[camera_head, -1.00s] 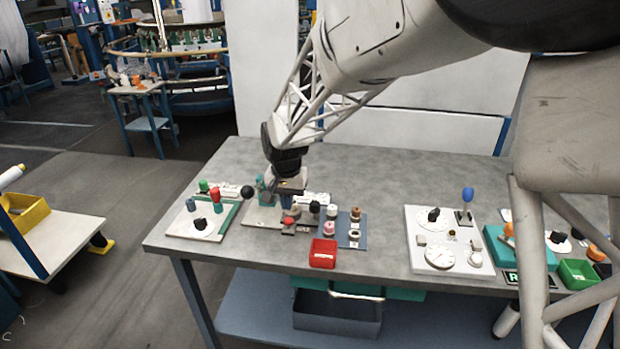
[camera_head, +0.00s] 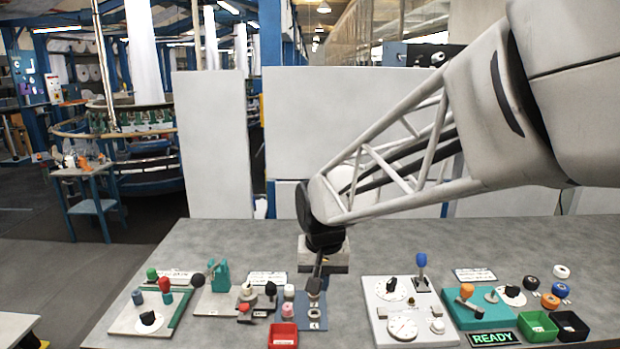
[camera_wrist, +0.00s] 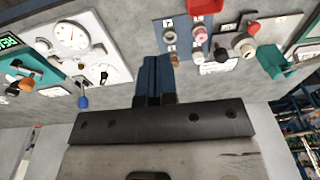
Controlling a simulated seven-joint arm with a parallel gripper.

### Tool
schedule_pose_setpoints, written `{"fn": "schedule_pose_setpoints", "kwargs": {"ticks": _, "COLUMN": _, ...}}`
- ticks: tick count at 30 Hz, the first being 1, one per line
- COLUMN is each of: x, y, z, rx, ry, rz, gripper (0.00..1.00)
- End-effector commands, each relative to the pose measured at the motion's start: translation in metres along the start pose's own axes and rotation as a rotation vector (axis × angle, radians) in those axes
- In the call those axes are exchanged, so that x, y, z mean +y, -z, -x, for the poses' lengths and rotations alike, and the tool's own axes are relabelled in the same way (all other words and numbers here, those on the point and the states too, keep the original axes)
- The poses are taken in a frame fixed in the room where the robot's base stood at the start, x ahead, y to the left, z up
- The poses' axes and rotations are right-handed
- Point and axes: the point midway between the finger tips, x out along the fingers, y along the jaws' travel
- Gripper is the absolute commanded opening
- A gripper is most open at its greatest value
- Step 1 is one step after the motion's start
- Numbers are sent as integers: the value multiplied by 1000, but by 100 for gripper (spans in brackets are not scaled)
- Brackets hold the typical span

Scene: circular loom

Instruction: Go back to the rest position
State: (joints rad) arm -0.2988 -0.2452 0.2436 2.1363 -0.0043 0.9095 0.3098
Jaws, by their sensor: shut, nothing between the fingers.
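My gripper (camera_head: 318,284) hangs above the grey table (camera_head: 230,235), close to the blue pad (camera_head: 310,318) with small knobs on it. In the wrist view my gripper (camera_wrist: 155,62) has its two blue fingers together, with nothing visible between them. The blue pad (camera_wrist: 190,37) lies ahead of the fingertips in that view. In the head view the arm comes in from the right, and the gripper partly covers the pad and a dark knob there.
A white panel with dials (camera_head: 405,325) and a teal block (camera_head: 480,308) stand to the right. A red bin (camera_head: 283,336), a green bin (camera_head: 537,326) and a black bin (camera_head: 571,325) are near the front edge. A panel with coloured knobs (camera_head: 150,312) is at left.

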Motion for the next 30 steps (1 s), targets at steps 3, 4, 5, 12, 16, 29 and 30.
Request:
{"fn": "schedule_pose_setpoints", "kwargs": {"ticks": 3, "x": 28, "y": -23, "z": 14, "rx": 19, "ry": 1, "rz": -5, "gripper": 0}}
{"fn": "schedule_pose_setpoints", "kwargs": {"ticks": 4, "x": 35, "y": -29, "z": 17, "rx": 23, "ry": 0, "rz": -5, "gripper": 0}}
{"fn": "schedule_pose_setpoints", "kwargs": {"ticks": 5, "x": 42, "y": -35, "z": 20, "rx": 28, "ry": 0, "rz": -6, "gripper": 0}}
{"fn": "schedule_pose_setpoints", "kwargs": {"ticks": 12, "x": 88, "y": -86, "z": 37, "rx": 62, "ry": -4, "rz": -8, "gripper": 0}}
{"fn": "schedule_pose_setpoints", "kwargs": {"ticks": 16, "x": 110, "y": -115, "z": 42, "rx": 81, "ry": -9, "rz": -8, "gripper": 0}}
{"fn": "schedule_pose_setpoints", "kwargs": {"ticks": 29, "x": 157, "y": -201, "z": 44, "rx": 132, "ry": -29, "rz": -10, "gripper": 0}}
{"fn": "schedule_pose_setpoints", "kwargs": {"ticks": 30, "x": 159, "y": -205, "z": 44, "rx": 135, "ry": -31, "rz": -10, "gripper": 0}}
